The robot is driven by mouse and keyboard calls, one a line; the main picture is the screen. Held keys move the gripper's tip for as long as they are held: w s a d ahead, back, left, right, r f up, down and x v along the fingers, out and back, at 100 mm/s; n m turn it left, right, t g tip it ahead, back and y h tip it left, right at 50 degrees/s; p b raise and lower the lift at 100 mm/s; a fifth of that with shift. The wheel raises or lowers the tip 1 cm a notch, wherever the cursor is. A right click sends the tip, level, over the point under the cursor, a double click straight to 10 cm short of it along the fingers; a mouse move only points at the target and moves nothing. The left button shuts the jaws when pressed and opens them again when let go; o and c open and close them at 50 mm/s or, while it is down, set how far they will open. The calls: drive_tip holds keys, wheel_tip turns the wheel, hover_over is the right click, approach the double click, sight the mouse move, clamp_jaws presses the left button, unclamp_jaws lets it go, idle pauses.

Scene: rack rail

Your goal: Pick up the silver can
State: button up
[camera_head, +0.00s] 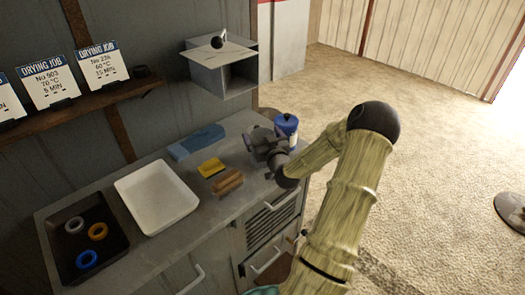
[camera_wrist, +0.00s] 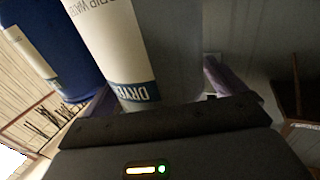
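The silver can (camera_wrist: 172,45), grey with a white label, stands between the two fingers of my gripper (camera_wrist: 160,95) in the wrist view. One finger is on each side of it, close to its wall. I cannot tell whether both fingers press on it. In the head view my gripper (camera_head: 262,143) is over the back right end of the counter and hides most or all of the can. A blue can (camera_head: 287,126) with a white label stands just right of my gripper. It also shows at the left of the wrist view (camera_wrist: 55,40).
The counter (camera_head: 225,205) also bears a blue block (camera_head: 197,141), a yellow sponge-like piece (camera_head: 211,167), brown rolls (camera_head: 229,182), a white tray (camera_head: 190,205) and a dark tray (camera_head: 118,243) with rings. A grey wall box (camera_head: 222,72) hangs above. Open floor lies right.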

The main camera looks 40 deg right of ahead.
drive_tip(key=c, duration=1.3)
drive_tip(key=shift+o, duration=0.2)
drive_tip(key=shift+r, duration=0.1)
wheel_tip(320, 180, up, 10)
drive_tip(key=shift+b, duration=0.35)
